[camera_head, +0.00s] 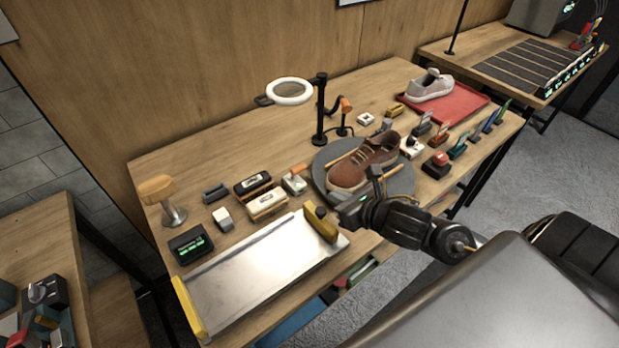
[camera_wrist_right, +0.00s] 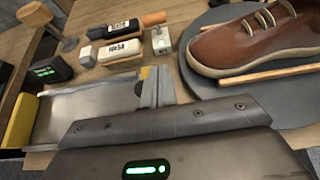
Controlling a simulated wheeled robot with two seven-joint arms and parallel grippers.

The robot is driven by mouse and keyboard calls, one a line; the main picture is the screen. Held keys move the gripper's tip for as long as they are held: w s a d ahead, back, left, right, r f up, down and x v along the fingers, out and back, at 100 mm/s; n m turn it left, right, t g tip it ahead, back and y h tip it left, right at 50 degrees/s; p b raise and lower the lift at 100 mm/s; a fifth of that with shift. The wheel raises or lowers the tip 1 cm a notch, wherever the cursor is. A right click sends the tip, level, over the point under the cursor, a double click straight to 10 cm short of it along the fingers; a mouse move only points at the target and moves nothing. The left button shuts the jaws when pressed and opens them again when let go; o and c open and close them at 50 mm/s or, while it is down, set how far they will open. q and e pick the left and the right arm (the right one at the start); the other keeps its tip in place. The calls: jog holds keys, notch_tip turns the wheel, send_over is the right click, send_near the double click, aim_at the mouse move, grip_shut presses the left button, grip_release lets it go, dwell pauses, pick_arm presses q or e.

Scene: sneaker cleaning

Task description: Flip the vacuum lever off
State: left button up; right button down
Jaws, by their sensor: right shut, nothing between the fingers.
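A silver metal tray (camera_head: 262,262) lies along the near left edge of the table, with a yellow end block (camera_head: 320,224) at its right end and a yellow strip (camera_head: 188,305) at its left. A dark knob (camera_head: 321,212) shows at the yellow block. I cannot tell for sure which part is the vacuum lever. My right gripper (camera_head: 337,222) is just right of this block, shut and empty. In the right wrist view its grey fingers (camera_wrist_right: 157,86) are together at the tray's right end and hide most of the block. My left gripper is not in view.
A brown shoe (camera_head: 365,162) sits on a dark round mat (camera_head: 398,184) close to my right gripper. The tray's surface is clear.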

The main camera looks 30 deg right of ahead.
aim_at(295, 173)
jog(key=b+x, duration=0.2)
jog(key=x, duration=0.6)
jog(key=shift+w+d+f+b, duration=0.1)
jog(key=shift+w+f+b, duration=0.1)
jog(key=shift+w+b, duration=0.15)
pick_arm(q)
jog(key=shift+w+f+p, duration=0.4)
jog(key=shift+p, duration=0.9)
pick_arm(e)
jog(key=shift+w+a+r, duration=0.15)
jog(key=shift+w+r, duration=0.05)
jog(key=shift+w, duration=0.8)
jog(key=shift+w+a+r, duration=0.15)
jog(key=shift+w+r, duration=0.05)
jog(key=shift+w, duration=0.85)
